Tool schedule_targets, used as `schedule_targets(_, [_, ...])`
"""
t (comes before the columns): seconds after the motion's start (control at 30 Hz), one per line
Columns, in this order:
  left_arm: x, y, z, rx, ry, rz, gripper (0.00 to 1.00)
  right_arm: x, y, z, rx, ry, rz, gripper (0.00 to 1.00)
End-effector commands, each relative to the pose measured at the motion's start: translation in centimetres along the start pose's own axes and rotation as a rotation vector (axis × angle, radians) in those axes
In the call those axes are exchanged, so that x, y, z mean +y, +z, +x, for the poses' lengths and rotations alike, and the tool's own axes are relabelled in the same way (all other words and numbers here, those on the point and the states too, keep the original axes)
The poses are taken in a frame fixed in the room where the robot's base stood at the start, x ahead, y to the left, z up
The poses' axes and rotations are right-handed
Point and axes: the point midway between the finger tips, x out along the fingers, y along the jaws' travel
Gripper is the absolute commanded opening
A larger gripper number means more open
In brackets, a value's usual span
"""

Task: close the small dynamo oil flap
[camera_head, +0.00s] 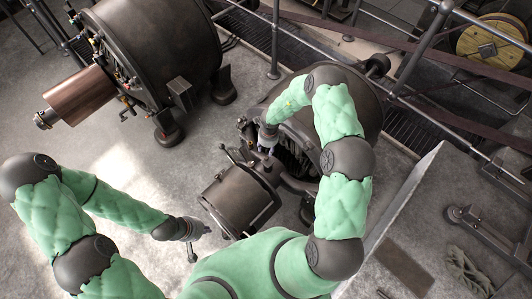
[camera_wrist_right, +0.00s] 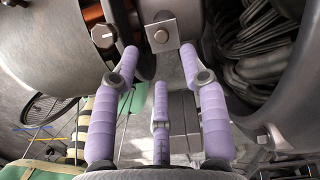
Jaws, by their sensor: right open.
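The small dynamo (camera_head: 240,198) stands in the middle of the head view, a dark metal machine with a drum-like front. My right gripper (camera_head: 267,143) reaches down over its upper part. In the right wrist view its lavender fingers (camera_wrist_right: 160,75) are spread apart with nothing between them. A small square metal plate with a round boss (camera_wrist_right: 161,32) sits just beyond the fingertips; it may be the oil flap, but I cannot tell its position for sure. My left gripper (camera_head: 192,240) hangs left of the dynamo, small and dark, its fingers unclear.
A larger dynamo (camera_head: 155,50) with a copper cylinder (camera_head: 80,101) stands at upper left. Dark coils (camera_wrist_right: 262,55) lie close right of my right fingers. A grey wall panel (camera_head: 400,215) and railings flank the right side. Bare floor (camera_head: 120,165) lies at left.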

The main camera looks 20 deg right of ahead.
Motion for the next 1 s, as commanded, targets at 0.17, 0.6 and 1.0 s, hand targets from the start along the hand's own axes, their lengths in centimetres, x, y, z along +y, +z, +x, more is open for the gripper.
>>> schedule_targets(0.17, [0.0,0.0,0.0,0.000,0.000,0.000,0.00,0.0,0.1,-2.4,-0.002,-0.001,-0.002,0.44])
schedule_targets(0.6, [0.0,0.0,0.0,0.000,0.000,0.000,0.00,0.0,0.1,-3.4,-0.001,0.000,-0.001,0.44])
schedule_targets(1.0, [0.0,0.0,0.0,0.000,0.000,0.000,0.00,0.3,-0.2,-3.2,0.008,-0.003,-0.032,0.44])
